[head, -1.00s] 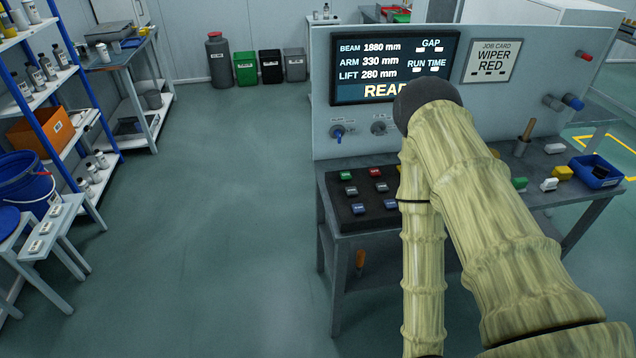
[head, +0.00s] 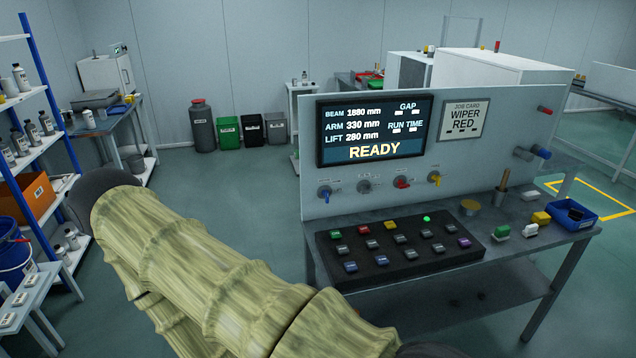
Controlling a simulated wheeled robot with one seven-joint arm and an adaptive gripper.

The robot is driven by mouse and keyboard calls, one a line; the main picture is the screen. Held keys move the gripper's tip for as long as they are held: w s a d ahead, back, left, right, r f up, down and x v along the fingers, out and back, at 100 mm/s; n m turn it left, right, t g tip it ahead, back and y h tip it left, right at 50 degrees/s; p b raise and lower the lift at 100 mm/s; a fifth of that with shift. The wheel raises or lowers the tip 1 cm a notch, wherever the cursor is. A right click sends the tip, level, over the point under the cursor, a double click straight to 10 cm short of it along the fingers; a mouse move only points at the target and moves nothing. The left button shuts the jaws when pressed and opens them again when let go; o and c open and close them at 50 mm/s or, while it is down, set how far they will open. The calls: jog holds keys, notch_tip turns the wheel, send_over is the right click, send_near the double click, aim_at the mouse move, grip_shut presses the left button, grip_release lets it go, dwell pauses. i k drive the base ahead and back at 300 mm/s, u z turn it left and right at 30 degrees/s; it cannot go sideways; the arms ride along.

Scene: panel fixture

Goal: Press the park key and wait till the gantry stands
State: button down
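A black key panel (head: 385,262) with several coloured keys lies on the grey bench. Its back row has a green key (head: 336,233), a red key (head: 364,230) and a yellow key (head: 390,225), with a lit green lamp (head: 426,218) at the right. Grey, blue and purple keys fill the rows in front. The key labels are too small to read, so I cannot tell which is the park key. The screen (head: 374,130) reads READY, beam 1880 mm, arm 330 mm, lift 280 mm. No gantry is recognisable. My sleeved arm crosses the lower left; my gripper is out of view.
Valve knobs line the upright panel, including a red one (head: 402,184). A job card (head: 464,120) reads WIPER RED. A blue tray (head: 575,214), a yellow block (head: 541,218) and white blocks lie at the bench's right. The floor left of the bench is open.

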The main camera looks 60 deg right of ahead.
aim_at(371, 244)
jog(key=u, duration=0.05)
jog(key=i, duration=2.5)
jog(key=z, duration=3.35)
